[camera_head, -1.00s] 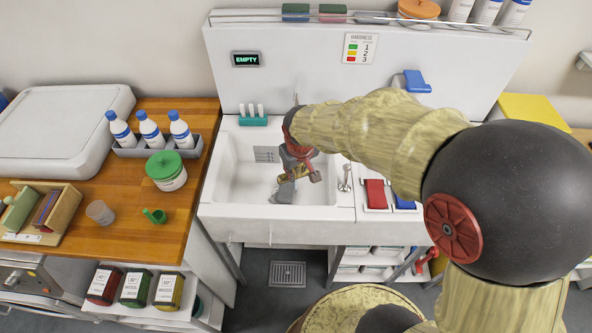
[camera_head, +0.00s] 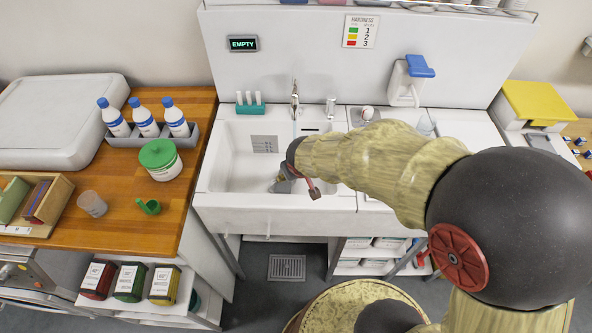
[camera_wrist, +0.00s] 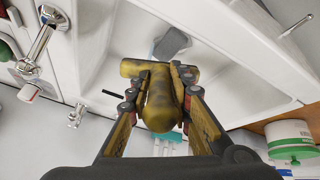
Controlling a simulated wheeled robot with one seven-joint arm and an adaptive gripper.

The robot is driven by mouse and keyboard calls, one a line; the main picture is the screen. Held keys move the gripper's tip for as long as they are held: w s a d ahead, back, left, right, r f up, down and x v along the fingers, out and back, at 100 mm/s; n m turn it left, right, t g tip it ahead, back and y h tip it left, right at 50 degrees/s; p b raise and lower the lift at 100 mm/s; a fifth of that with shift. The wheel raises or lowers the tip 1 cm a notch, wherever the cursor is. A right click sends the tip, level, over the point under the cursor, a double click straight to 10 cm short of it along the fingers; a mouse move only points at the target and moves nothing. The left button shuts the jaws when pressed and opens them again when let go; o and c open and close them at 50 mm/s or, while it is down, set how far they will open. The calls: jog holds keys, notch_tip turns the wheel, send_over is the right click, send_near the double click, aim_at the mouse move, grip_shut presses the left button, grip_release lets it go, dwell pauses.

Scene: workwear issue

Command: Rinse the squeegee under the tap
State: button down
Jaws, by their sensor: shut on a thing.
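My gripper (camera_wrist: 160,92) is shut on a mottled yellow-and-black handle with a crosspiece, which looks like the squeegee (camera_wrist: 160,115). In the head view my gripper (camera_head: 284,180) is low over the front part of the white sink (camera_head: 235,165), and the squeegee is mostly hidden by it. The chrome tap (camera_head: 295,98) stands at the back of the sink, behind my gripper and apart from it. A faint pale streak shows below its spout; I cannot tell whether it is running water. A dark grey piece (camera_wrist: 172,42) lies beyond the handle in the wrist view.
A teal rack (camera_head: 250,106) stands on the sink's back edge. A display (camera_head: 243,44) reads EMPTY. Left, the wooden counter (camera_head: 130,225) holds bottles and a green-lidded tub (camera_head: 160,160). A white dispenser with a blue lever (camera_head: 418,68) hangs at right. My arm hides the sink's right side.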

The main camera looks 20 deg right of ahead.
jog(key=w+d+f+p, duration=0.1)
jog(key=w+f+p, duration=0.1)
jog(key=w, duration=1.1)
jog(key=shift+w+d+f+p, duration=0.3)
jog(key=shift+d+p, duration=0.1)
jog(key=shift+p, duration=0.1)
dwell(0.4)
jog(key=shift+d, duration=0.1)
jog(key=shift+s+d+p, duration=0.1)
jog(key=shift+d+p, duration=0.2)
jog(key=shift+d, duration=0.2)
jog(key=shift+a+b, duration=0.2)
jog(key=shift+b, duration=0.1)
jog(key=shift+a+b, duration=0.35)
jog(key=shift+b, duration=0.05)
